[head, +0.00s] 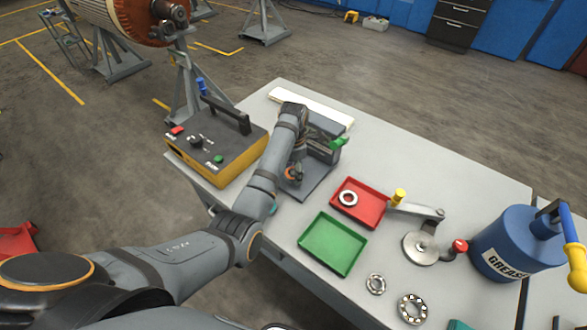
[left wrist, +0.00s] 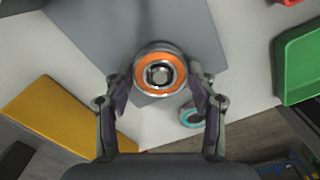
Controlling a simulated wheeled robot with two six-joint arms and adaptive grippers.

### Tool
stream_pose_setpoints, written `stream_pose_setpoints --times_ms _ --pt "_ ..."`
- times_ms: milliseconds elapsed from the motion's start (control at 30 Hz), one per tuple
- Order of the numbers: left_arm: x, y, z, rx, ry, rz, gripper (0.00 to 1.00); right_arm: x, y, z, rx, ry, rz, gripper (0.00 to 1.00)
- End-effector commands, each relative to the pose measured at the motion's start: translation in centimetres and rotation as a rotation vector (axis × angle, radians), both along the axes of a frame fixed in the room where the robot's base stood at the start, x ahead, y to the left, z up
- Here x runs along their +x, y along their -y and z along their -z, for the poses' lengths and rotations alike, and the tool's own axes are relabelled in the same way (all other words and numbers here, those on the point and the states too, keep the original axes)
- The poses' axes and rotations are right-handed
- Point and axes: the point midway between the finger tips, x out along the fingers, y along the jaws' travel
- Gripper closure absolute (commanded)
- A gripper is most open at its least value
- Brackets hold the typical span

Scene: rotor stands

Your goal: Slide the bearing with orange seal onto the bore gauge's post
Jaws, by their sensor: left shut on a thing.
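The bearing with orange seal (left wrist: 139,65) is between the fingertips of my left gripper (left wrist: 160,78), which is shut on it. In the head view the left gripper (head: 293,176) is low over the grey base plate of the bore gauge (head: 318,178), with a bit of orange showing at its tips. In the left wrist view the plate (left wrist: 185,30) lies beneath the bearing. A round metallic end, apparently the post (left wrist: 160,74), shows within the bearing's bore. How far down the bearing sits around it cannot be told. My right gripper is not in view.
A teal-sealed bearing (left wrist: 192,116) lies close by on the table. A yellow-black control box (head: 215,150) stands left. A red tray (head: 372,212) with a bearing, a green tray (head: 332,243), loose bearings (head: 412,308), a lever tool (head: 420,247) and a grease drum (head: 515,242) are to the right.

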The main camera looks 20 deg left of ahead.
Motion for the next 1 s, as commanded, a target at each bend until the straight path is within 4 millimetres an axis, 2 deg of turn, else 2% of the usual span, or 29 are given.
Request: stream_pose_setpoints --times_ms 333,700,733,900,1000 --pt "0.01 -0.01 1.00 0.001 0.001 0.000 0.70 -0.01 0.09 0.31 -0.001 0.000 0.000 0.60" --pt "0.01 -0.01 1.03 0.000 0.001 0.000 0.70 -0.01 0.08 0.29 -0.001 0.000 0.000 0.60" --pt "0.01 -0.01 1.03 0.000 0.001 0.000 0.40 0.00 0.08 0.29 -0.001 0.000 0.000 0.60" --pt "0.01 -0.01 1.03 0.000 0.001 0.000 0.17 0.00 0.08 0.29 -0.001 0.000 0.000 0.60" --pt "0.01 -0.01 1.04 0.000 0.001 0.000 0.16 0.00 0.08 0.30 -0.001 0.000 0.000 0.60"
